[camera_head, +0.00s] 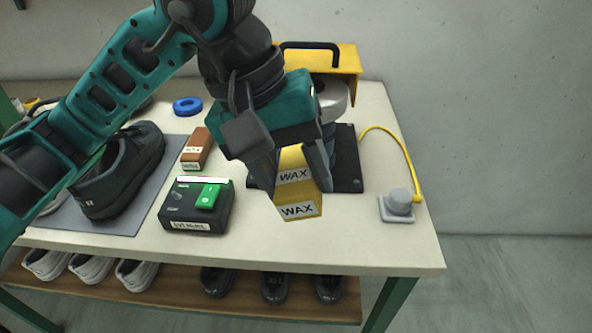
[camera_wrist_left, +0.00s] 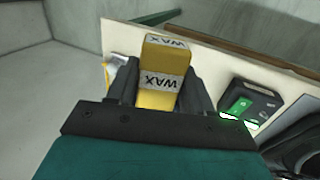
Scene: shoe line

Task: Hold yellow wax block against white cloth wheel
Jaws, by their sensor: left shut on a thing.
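A yellow wax block (camera_head: 297,190) with white WAX labels is held by my left gripper (camera_head: 298,172). The gripper is shut on it, with one finger on each side, and the block hangs tilted in front of the polishing machine. The block also shows between the fingers in the left wrist view (camera_wrist_left: 163,75). The white cloth wheel (camera_head: 334,98) is partly visible under the yellow guard (camera_head: 345,60), behind my gripper. The block appears in front of and apart from the wheel. My right gripper is in neither view.
A control box (camera_head: 197,207) with a green switch stands left of the block. A brown bar (camera_head: 196,148), a blue ring (camera_head: 187,105) and a dark shoe (camera_head: 122,175) on a grey mat lie further left. A grey knob (camera_head: 398,203) with a yellow cable sits right. The table front is clear.

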